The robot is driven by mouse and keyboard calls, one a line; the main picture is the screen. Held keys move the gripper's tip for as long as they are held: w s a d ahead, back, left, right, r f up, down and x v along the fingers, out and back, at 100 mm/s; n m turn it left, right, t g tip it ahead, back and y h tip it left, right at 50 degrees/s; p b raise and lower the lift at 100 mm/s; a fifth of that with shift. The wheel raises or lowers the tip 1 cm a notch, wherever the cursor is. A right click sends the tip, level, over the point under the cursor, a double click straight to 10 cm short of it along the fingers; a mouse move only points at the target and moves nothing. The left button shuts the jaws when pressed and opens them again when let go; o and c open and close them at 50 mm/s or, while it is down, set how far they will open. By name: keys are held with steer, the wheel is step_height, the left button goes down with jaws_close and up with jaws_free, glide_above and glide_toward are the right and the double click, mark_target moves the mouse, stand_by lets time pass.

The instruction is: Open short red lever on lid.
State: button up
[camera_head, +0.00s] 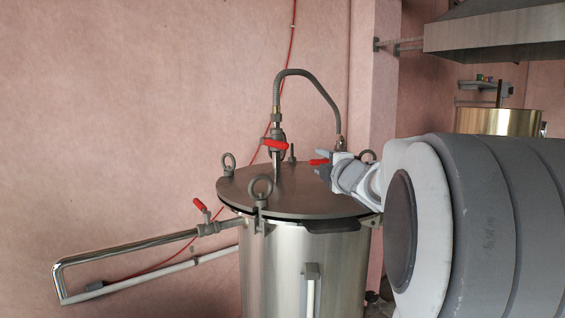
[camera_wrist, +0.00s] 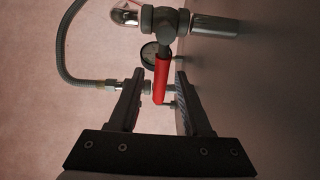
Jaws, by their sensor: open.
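The short red lever (camera_head: 317,161) shows on the steel lid (camera_head: 235,190) of the large pot, right by my gripper (camera_head: 324,170) in the head view. In the wrist view the red lever (camera_wrist: 161,80) hangs from a grey valve body (camera_wrist: 165,20) and lies between the two fingers of my gripper (camera_wrist: 155,85). The fingers are open, with a gap visible on each side of the lever. In the head view my gripper and arm hide part of the lid's right side.
Another red lever (camera_head: 274,143) sits on the upright pipe under the braided hose (camera_head: 308,73). A third red lever (camera_head: 199,204) is on the side pipe at left. Ring bolts (camera_head: 261,188) stand around the lid's rim. A pink wall (camera_head: 130,120) is behind.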

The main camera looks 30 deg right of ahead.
jaws_close()
stand_by(1.4)
